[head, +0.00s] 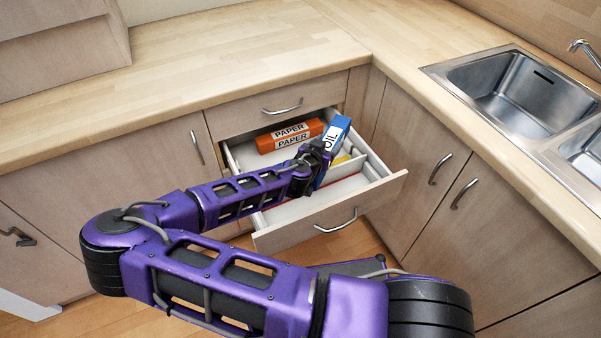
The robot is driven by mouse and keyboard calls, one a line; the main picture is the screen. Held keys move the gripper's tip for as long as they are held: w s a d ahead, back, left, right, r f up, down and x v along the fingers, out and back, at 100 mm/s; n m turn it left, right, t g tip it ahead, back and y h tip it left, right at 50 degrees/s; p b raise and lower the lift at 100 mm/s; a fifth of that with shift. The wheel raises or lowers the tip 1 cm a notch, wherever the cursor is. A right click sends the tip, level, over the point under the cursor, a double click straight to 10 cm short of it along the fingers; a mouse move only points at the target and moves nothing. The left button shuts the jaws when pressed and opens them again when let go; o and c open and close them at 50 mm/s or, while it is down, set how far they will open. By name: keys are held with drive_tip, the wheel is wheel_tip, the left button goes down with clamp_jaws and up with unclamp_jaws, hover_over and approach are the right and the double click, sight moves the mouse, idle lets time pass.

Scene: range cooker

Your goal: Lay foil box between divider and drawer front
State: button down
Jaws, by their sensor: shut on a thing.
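A blue and white foil box (334,140), with the letters "OIL" showing, is held tilted by my gripper (318,152) over the right part of the open drawer. My gripper is shut on it, and the arm hides part of the box and drawer. The drawer front (330,212) faces the floor side and has a curved handle. A pale divider (347,166) runs across the drawer behind the front. Whether the box touches the divider cannot be told.
An orange box marked "PAPER" (290,137) lies at the back of the drawer. Something yellow (341,160) and a red strip lie inside. A closed drawer (283,105) and the worktop (240,50) are above and behind. A steel sink (508,92) is at right.

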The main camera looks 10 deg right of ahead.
sight(328, 147)
drive_tip(key=m+g+h, duration=0.1)
drive_tip(key=m+h, duration=0.1)
drive_tip(key=shift+f+m+g+b, duration=0.3)
drive_tip(key=shift+f+g+b, duration=0.1)
drive_tip(key=shift+s+m+g+h, duration=0.15)
drive_tip(key=shift+m+g+h, duration=0.35)
drive_tip(key=shift+m+h, duration=0.15)
drive_tip(key=shift+s+a+r+m+g+h+b, duration=0.2)
drive_tip(key=shift+a+m+g+h+b, duration=0.1)
drive_tip(key=shift+m+g, duration=0.3)
drive_tip(key=shift+s+a+r+m+g+h+b, duration=0.15)
drive_tip(key=shift+a+r+m+g+h+b, duration=0.1)
drive_tip(key=shift+m+g, duration=0.3)
drive_tip(key=shift+s+a+r+m+g+h, duration=0.3)
drive_tip(key=shift+s+a+r+m+g, duration=0.25)
drive_tip(key=shift+a+m+g, duration=0.25)
drive_tip(key=shift+s+d+f+b, duration=0.1)
drive_tip(key=shift+f+b, duration=0.2)
drive_tip(key=shift+f, duration=0.05)
wheel_tip(328, 147, down, 10)
drive_tip(key=b, duration=0.1)
drive_tip(key=shift+r, duration=0.15)
drive_tip(key=shift+f+b, duration=0.3)
drive_tip(key=shift+b, duration=0.4)
